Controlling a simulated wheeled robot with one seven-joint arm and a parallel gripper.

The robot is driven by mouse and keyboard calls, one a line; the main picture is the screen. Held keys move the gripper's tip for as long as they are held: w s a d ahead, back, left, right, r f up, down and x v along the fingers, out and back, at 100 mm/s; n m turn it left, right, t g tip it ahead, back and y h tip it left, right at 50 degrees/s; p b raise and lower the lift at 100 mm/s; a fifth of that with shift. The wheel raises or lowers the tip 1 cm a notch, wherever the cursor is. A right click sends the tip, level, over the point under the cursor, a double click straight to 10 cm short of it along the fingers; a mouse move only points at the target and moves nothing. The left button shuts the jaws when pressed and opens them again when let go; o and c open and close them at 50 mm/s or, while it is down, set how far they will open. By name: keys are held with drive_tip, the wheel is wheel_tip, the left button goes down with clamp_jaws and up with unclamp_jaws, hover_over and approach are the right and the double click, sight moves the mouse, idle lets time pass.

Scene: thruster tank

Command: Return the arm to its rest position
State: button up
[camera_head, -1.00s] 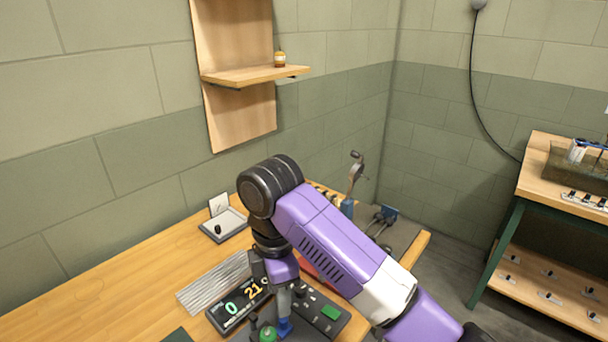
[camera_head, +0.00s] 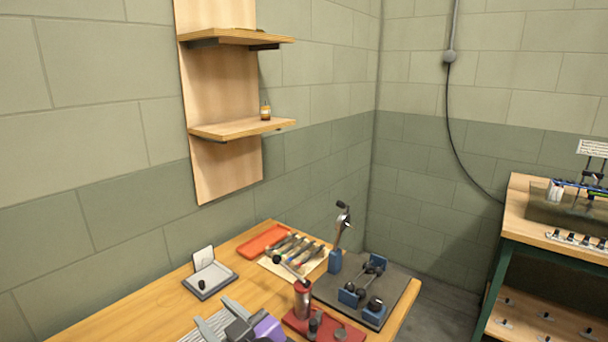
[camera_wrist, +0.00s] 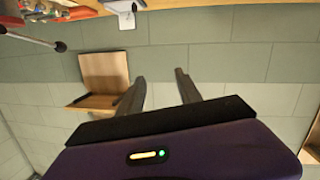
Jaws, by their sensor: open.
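My gripper (camera_head: 214,312) shows at the bottom of the head view, above the wooden bench (camera_head: 150,318). Its two grey fingers point up and left in the picture, and part of its purple body shows behind them. The rest of my arm is out of the frame. In the wrist view my gripper (camera_wrist: 160,76) has its two dark fingers spread apart, with nothing between them but the wall behind. The gripper is open and empty.
On the bench are a small open case (camera_head: 210,274), a red tray (camera_head: 264,242), tools on a mat, a red grinder-like device (camera_head: 302,298) and a dark plate with blue clamps (camera_head: 376,264). A wall shelf (camera_head: 240,128) holds a small jar (camera_head: 265,111). A side bench (camera_head: 520,215) stands right.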

drive_tip(key=s+d+f+m+t+h, duration=0.35)
drive_tip(key=s+d+m, duration=0.25)
drive_tip(key=s+d, duration=0.45)
drive_tip(key=s+d+f+m+t+h, duration=0.2)
drive_tip(key=s+d+m+t+h, duration=0.25)
drive_tip(key=s+d, duration=0.65)
drive_tip(key=s+d+f+g+h, duration=0.1)
drive_tip(key=s+d+f+g, duration=0.1)
drive_tip(key=s+d, duration=0.5)
drive_tip(key=s+d+f+g+h, duration=0.2)
drive_tip(key=s+d, duration=0.5)
drive_tip(key=s, duration=0.5)
drive_tip(key=shift+s+g, duration=0.35)
drive_tip(key=shift+g, duration=0.15)
